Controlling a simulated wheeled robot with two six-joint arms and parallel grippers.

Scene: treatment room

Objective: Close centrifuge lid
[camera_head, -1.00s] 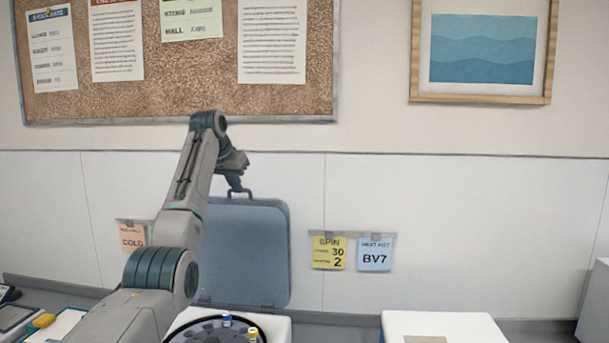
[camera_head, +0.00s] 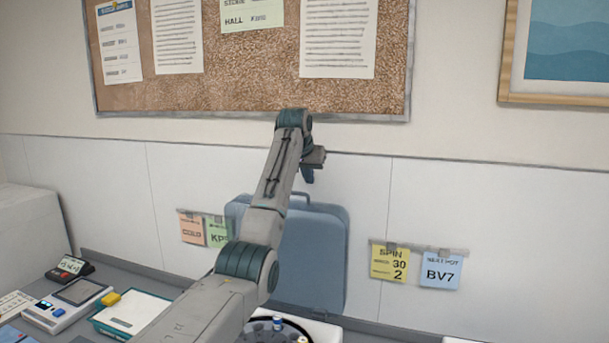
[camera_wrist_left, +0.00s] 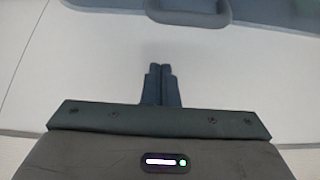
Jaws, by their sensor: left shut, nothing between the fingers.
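The centrifuge lid (camera_head: 318,255) is a blue-grey panel with rounded corners, standing open and upright against the back wall. Its handle (camera_head: 301,195) is on its top edge; in the wrist view the handle (camera_wrist_left: 190,13) shows at the top edge. My left gripper (camera_head: 308,177) is just above the handle, shut and empty; its fingers (camera_wrist_left: 161,70) are together and apart from the handle in the wrist view. The centrifuge body (camera_head: 325,330) is cut off at the bottom edge, with a dark rotor (camera_head: 258,338) holding capped tubes, partly hidden by my left arm. My right gripper is out of view.
Left on the grey counter are a white-green tray (camera_head: 130,312), a device with a screen (camera_head: 68,304) and a small dark device (camera_head: 69,269). Note cards (camera_head: 389,275) hang on the wall right of the lid. A corkboard (camera_head: 250,75) hangs above.

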